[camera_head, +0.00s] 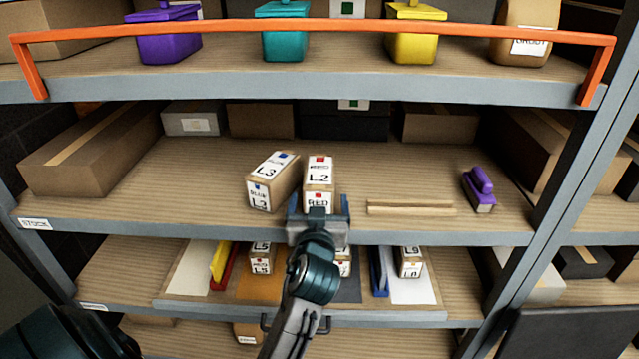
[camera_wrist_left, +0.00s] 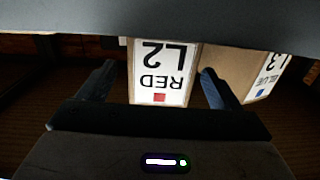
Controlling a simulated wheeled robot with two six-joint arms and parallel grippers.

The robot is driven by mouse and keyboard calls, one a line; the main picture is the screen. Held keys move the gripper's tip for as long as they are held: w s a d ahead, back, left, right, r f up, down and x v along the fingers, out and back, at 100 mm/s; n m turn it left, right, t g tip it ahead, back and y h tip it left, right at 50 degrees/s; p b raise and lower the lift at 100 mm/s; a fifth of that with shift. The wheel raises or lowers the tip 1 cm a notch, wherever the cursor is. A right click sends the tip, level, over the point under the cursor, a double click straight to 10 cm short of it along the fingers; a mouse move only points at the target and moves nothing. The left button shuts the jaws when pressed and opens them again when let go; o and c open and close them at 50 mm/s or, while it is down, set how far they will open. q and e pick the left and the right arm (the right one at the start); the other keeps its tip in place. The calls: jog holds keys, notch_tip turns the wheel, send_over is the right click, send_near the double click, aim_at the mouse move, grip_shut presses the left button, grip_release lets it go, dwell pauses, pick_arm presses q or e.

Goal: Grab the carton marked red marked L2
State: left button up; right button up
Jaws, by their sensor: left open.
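The carton marked RED L2 (camera_head: 319,173) is a small brown box with white labels and a red square. It stands on the middle shelf. My left gripper (camera_head: 319,206) is open at the front of this carton, with one finger toward each side. In the left wrist view the carton's label (camera_wrist_left: 163,72) shows upside down between the two spread fingers (camera_wrist_left: 158,85). I cannot tell whether the fingers touch it. My right gripper is not in view.
The carton marked BLUE L3 (camera_head: 272,181) stands close on the left of the red one. Wooden strips (camera_head: 410,207) and a purple-handled tool (camera_head: 480,190) lie to the right. The shelf above, with an orange bar (camera_head: 320,28), holds several coloured bins. A tray of cartons sits below.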

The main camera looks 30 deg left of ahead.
pick_arm(q)
jog(key=shift+w+a+r+p, duration=0.2)
jog(key=shift+w+r+p, duration=0.05)
jog(key=shift+w+p, duration=0.1)
jog(key=p+x, duration=0.2)
jog(key=x, duration=0.1)
jog(key=shift+w+a, duration=0.25)
jog(key=shift+w+a+f, duration=0.2)
jog(key=shift+w, duration=0.15)
jog(key=shift+s+d, duration=0.1)
jog(key=shift+d, duration=0.05)
jog(key=shift+c, duration=0.3)
jog(key=c, duration=1.4)
jog(key=shift+r, duration=0.1)
jog(key=shift+c, duration=1)
jog(key=shift+r, duration=0.2)
